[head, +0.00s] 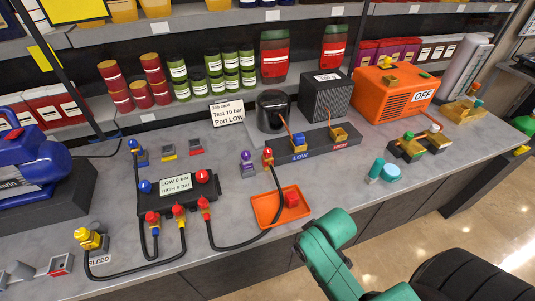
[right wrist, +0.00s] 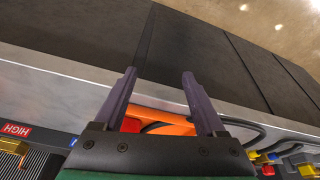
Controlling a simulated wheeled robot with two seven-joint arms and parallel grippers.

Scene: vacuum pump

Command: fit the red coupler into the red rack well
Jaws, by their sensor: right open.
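In the right wrist view a red patch (right wrist: 131,124) shows over the orange tray (right wrist: 172,128), partly hidden by my gripper. A small grey holder with a red top (head: 196,147), likely the red rack well, stands at the back, beside a yellow-marked one (head: 168,152) and a blue one (head: 140,154). It looks empty. My right gripper (right wrist: 159,75) is open with nothing between its fingers. My left gripper is not in view.
A red-topped fitting (head: 267,156) and a purple one (head: 247,162) stand behind the tray. The dark LOW/HIGH strip (head: 318,150) lies right of them.

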